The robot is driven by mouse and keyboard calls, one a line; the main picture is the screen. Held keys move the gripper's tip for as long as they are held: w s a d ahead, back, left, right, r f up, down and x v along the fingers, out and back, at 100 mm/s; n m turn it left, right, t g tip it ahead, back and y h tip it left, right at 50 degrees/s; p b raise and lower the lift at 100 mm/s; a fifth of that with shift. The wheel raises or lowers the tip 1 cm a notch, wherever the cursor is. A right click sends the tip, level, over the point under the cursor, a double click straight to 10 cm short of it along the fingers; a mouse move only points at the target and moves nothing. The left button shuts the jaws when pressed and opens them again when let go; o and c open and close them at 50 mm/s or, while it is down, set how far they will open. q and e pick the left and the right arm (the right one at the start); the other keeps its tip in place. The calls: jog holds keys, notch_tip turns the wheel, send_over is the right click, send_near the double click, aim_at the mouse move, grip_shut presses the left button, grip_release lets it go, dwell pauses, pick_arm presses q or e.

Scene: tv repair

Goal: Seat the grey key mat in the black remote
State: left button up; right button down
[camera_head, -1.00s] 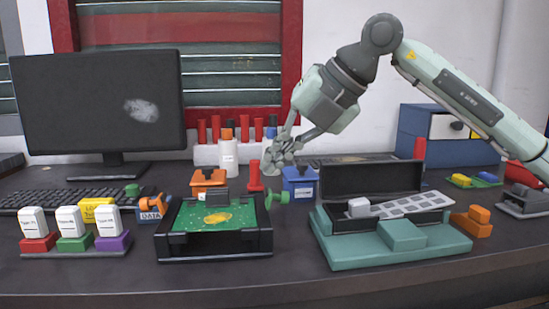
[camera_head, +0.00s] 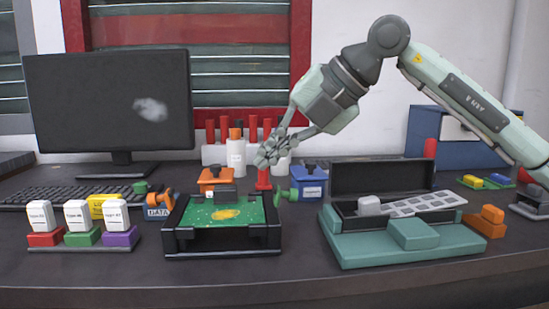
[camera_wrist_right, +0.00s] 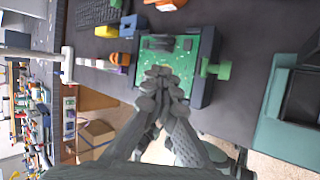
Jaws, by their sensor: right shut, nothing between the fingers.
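A light grey key mat (camera_head: 430,203) with a grid of squares lies tilted across the black remote (camera_head: 382,178), its right end sticking out past the edge. The remote looks like an open black shell with an upright back part, resting on a teal stand (camera_head: 365,249). A small light grey block (camera_head: 369,205) sits at the mat's left end. My right gripper (camera_head: 266,157) is shut and empty, well left of the remote, above and behind the green board. It also shows in the right wrist view (camera_wrist_right: 160,76), over the green board. My left gripper is not in view.
The black frame with the green circuit board (camera_head: 238,213) stands left of the teal stand. Blue (camera_head: 309,182) and orange (camera_head: 212,178) boxes and several bottles stand behind it. An orange block (camera_head: 485,222) lies right of the stand. The front table strip is clear.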

jog(key=shift+a+b, duration=0.35)
jog(key=shift+a, duration=0.15)
jog(key=shift+a+f+y, duration=0.1)
jog(key=shift+a+y, duration=0.1)
jog(key=shift+y, duration=0.2)
jog(key=a+y+b, duration=0.1)
jog(key=a+b, duration=0.2)
jog(key=shift+s+m, duration=0.15)
jog(key=shift+m, duration=0.25)
dwell(0.6)
dwell(0.5)
jog(key=a+y+b, duration=0.1)
jog(key=a+b, duration=0.2)
jog(key=shift+s+a+m+t+y, duration=0.1)
jog(key=shift+a+m+t+y, duration=0.2)
jog(key=shift+y, duration=0.1)
dwell(0.5)
